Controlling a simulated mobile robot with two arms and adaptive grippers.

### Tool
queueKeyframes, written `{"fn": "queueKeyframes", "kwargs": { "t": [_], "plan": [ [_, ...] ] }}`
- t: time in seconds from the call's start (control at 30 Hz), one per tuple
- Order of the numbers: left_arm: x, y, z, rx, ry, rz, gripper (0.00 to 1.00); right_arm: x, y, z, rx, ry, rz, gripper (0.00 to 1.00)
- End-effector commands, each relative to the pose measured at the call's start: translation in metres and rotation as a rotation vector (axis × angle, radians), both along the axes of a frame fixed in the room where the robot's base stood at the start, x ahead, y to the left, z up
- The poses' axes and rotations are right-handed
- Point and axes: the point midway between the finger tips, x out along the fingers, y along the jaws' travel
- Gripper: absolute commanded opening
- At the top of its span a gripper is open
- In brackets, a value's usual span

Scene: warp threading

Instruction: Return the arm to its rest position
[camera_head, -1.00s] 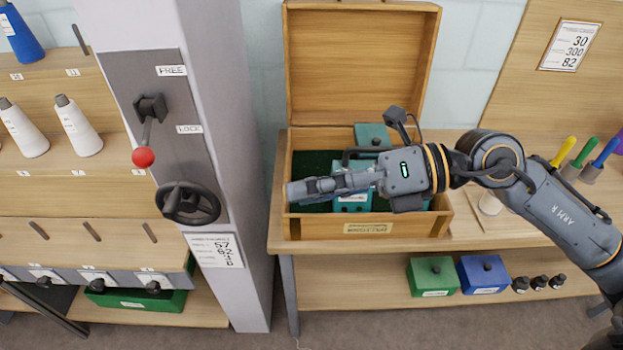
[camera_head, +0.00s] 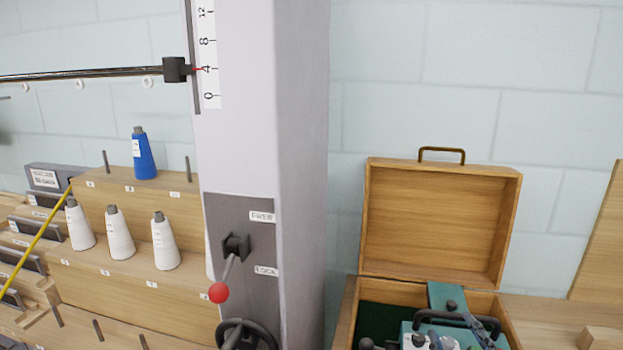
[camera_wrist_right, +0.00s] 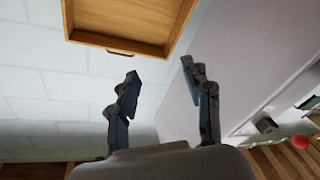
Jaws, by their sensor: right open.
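My right gripper (camera_wrist_right: 159,70) is open and empty in the right wrist view, its two dark fingers apart with the pale wall behind them. My left gripper is in neither view.
Left is a grey column with a red-knobbed lever (camera_head: 219,292) and a handwheel. White cones (camera_head: 119,236) and a blue cone (camera_head: 144,158) stand on stepped shelves.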

Motion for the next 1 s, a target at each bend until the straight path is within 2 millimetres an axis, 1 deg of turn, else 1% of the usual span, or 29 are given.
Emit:
{"fn": "queueKeyframes", "kwargs": {
  "t": [0.03, 0.07, 0.1, 0.17, 0.2, 0.27, 0.3, 0.37, 0.4, 0.47, 0.5, 0.63, 0.67, 0.7, 0.77, 0.8, 0.87, 0.97, 1.0],
  "plan": [
    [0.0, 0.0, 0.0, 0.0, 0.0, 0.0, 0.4, -0.01, -0.008, -0.038, 0.069, 0.136, -0.058, 0.5],
    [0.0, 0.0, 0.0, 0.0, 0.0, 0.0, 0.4, -0.017, -0.012, -0.059, 0.104, 0.218, -0.089, 0.5],
    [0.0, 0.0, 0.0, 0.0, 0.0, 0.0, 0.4, -0.029, -0.015, -0.087, 0.147, 0.325, -0.127, 0.5],
    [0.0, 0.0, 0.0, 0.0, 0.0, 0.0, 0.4, -0.05, -0.016, -0.126, 0.202, 0.48, -0.173, 0.5],
    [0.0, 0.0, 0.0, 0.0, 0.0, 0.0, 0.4, -0.065, -0.015, -0.148, 0.233, 0.576, -0.196, 0.5],
    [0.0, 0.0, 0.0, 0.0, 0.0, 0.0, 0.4, -0.089, -0.011, -0.176, 0.273, 0.707, -0.224, 0.5],
    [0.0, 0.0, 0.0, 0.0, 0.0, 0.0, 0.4, -0.105, -0.008, -0.191, 0.295, 0.784, -0.238, 0.5],
    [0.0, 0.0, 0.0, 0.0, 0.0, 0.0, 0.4, -0.128, -0.002, -0.211, 0.326, 0.895, -0.254, 0.5],
    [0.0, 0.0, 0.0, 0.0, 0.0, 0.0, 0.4, -0.143, 0.002, -0.222, 0.343, 0.961, -0.262, 0.5],
    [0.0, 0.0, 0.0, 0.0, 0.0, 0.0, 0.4, -0.165, 0.009, -0.236, 0.366, 1.059, -0.27, 0.5],
    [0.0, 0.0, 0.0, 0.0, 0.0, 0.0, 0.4, -0.18, 0.014, -0.244, 0.381, 1.122, -0.274, 0.5],
    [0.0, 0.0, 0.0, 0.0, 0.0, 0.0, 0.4, -0.227, 0.031, -0.264, 0.425, 1.316, -0.276, 0.5],
    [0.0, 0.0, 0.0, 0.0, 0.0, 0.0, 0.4, -0.219, 0.029, -0.275, 0.417, 1.307, -0.277, 0.5],
    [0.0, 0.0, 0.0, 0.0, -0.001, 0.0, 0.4, -0.216, 0.029, -0.287, 0.413, 1.308, -0.279, 0.5],
    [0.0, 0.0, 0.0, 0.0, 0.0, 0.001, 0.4, -0.211, 0.03, -0.304, 0.411, 1.313, -0.281, 0.5],
    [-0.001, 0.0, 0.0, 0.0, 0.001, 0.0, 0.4, -0.209, 0.03, -0.317, 0.41, 1.317, -0.281, 0.5],
    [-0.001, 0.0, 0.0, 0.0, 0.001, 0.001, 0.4, -0.207, 0.03, -0.336, 0.408, 1.326, -0.282, 0.5],
    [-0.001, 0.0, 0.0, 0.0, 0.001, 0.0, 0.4, -0.205, 0.031, -0.372, 0.404, 1.34, -0.285, 0.5],
    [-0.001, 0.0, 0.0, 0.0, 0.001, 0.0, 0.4, -0.205, 0.031, -0.389, 0.402, 1.347, -0.286, 0.5]
  ]
}}
